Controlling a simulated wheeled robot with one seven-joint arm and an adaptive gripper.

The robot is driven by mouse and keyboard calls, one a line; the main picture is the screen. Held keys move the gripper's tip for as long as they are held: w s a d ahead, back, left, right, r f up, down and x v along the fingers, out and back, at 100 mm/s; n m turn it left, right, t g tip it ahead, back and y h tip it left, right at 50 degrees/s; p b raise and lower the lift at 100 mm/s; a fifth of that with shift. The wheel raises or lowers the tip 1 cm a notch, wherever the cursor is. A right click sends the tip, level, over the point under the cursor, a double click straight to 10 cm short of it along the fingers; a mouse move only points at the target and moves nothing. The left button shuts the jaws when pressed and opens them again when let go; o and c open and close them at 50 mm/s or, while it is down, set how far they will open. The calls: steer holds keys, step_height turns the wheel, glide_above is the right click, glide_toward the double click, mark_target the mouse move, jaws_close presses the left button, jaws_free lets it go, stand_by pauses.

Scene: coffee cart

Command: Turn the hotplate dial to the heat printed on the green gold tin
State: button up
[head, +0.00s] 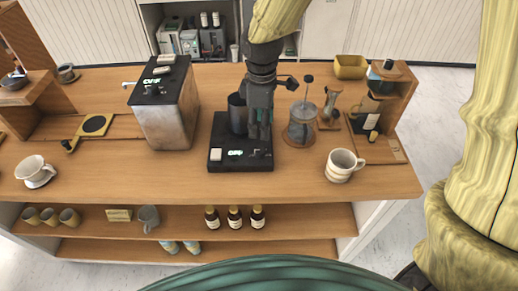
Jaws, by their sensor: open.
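The black hotplate (222,157) sits on the middle of the wooden counter with a lit "OFF" on its front face. A dark metal pitcher (237,113) stands on its back left part. My gripper (259,132) points down over the right part of the hotplate, fingers open, right beside the pitcher. Whether it touches either is unclear. Small marks show on the hotplate's front right, but the dial is not clearly made out, partly near my fingers.
A steel and black machine (165,115), also showing "OFF", stands left. A glass press (301,125) stands close right of my gripper, with a white mug (343,165) in front. A wooden stand (395,90) with jars is at right. The counter's front edge is mostly clear.

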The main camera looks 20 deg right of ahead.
mark_target(260, 150)
steer(key=shift+a+f+p, duration=0.15)
steer(key=shift+f+p, duration=0.8)
steer(key=shift+f, duration=4.4)
steer(key=c, duration=1)
